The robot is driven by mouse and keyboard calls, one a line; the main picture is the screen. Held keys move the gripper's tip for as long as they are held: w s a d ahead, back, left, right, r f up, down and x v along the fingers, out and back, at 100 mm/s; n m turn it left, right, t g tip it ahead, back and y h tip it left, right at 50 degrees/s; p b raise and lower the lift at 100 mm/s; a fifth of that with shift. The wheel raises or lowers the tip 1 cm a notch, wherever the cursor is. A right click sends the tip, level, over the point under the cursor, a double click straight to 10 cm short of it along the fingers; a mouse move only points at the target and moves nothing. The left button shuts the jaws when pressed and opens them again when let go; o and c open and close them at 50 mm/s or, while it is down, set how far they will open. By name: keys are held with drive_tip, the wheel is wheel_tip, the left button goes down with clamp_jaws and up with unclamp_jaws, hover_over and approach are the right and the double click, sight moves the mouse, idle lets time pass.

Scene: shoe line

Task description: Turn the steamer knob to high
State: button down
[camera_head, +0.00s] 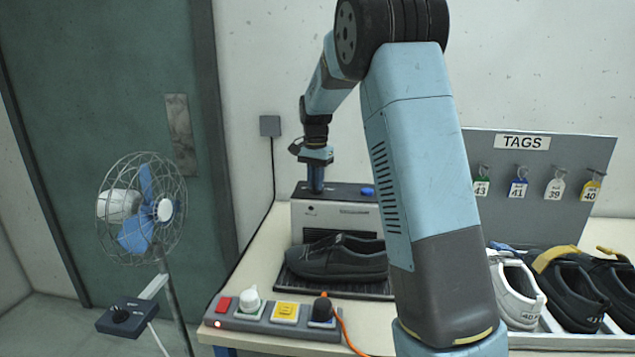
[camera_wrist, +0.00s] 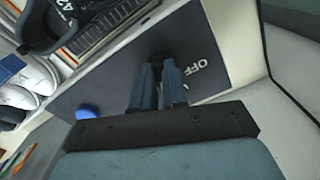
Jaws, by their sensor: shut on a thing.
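The steamer (camera_head: 335,221) is a pale box with a dark top, standing at the back of the table. My gripper (camera_head: 316,186) points straight down on the left part of its top. In the wrist view my gripper's two blue-grey fingers (camera_wrist: 160,75) are shut on the dark steamer knob (camera_wrist: 160,58). The word OFF (camera_wrist: 196,68) is printed on the dark top beside the knob. Most of the knob is hidden by the fingers, so its pointing direction cannot be told. The other setting labels are not visible.
A blue button (camera_head: 367,191) is on the steamer's top right. Black shoes (camera_head: 338,258) sit on the grille in front. A control strip (camera_head: 265,327) lies at the table's front edge. A tag board (camera_head: 540,180) and more shoes (camera_head: 575,290) stand right; a fan (camera_head: 142,210) stands left.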

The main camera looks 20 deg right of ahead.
drive_tip(key=m, duration=0.5)
drive_tip(key=shift+w, duration=0.1)
drive_tip(key=shift+m, duration=1.2)
drive_tip(key=shift+d, duration=0.1)
drive_tip(key=c, duration=1.2)
unclamp_jaws()
drive_tip(key=shift+o, duration=0.2)
drive_tip(key=shift+r, duration=0.55)
wheel_tip(320, 180, up, 13)
drive_tip(key=shift+f, duration=0.2)
